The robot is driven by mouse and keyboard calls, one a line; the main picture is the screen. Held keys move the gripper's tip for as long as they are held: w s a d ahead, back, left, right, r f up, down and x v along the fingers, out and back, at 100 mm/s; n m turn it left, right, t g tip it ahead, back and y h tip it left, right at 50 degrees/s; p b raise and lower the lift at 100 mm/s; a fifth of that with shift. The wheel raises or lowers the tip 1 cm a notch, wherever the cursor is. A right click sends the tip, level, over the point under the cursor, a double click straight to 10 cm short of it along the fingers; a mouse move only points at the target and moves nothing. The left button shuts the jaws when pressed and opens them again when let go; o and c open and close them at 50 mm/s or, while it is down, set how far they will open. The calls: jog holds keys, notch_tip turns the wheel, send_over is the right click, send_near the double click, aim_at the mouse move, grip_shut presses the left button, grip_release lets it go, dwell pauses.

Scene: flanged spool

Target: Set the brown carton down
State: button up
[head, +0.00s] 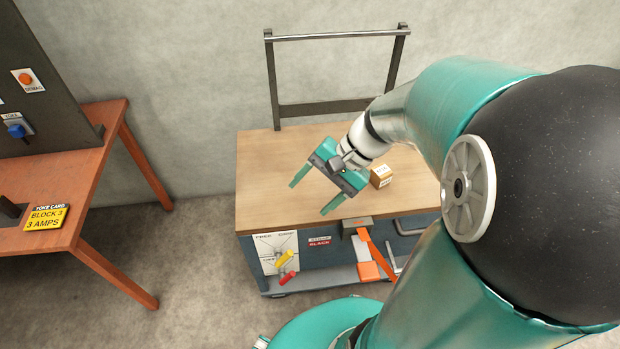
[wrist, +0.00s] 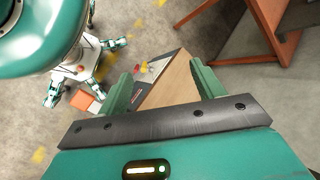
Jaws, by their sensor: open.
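The brown carton (head: 381,176) is a small box with white labels. It sits upright on the wooden top of the workbench (head: 262,165), right of my gripper and close beside the wrist. My gripper (head: 308,198) is open and empty over the bench top, its two green fingers spread and pointing toward the lower left. The fingers and carton are apart. In the wrist view the open fingers (wrist: 160,85) show with a corner of the bench top between and beyond them. I cannot make out the carton there.
A dark rail frame (head: 335,110) stands at the bench's back edge. At left, an orange table (head: 90,165) carries a dark panel and a yellow card (head: 46,217). The bench's left part is clear.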

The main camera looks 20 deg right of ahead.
jog(key=s+a+r+n+t+h, duration=0.1)
jog(key=s+r+n+t+h, duration=0.1)
jog(key=r+n, duration=0.3)
jog(key=s+a+r+n+t+h, duration=0.2)
jog(key=s+r+n+h, duration=0.1)
jog(key=r+n+h, duration=0.1)
jog(key=shift+a+r+n+h, duration=0.2)
jog(key=shift+r+n+h, duration=0.2)
jog(key=shift+r+h, duration=0.35)
jog(key=shift+c, duration=0.2)
jog(key=c, duration=0.6)
jog(key=shift+a, duration=0.1)
jog(key=shift+c, duration=0.2)
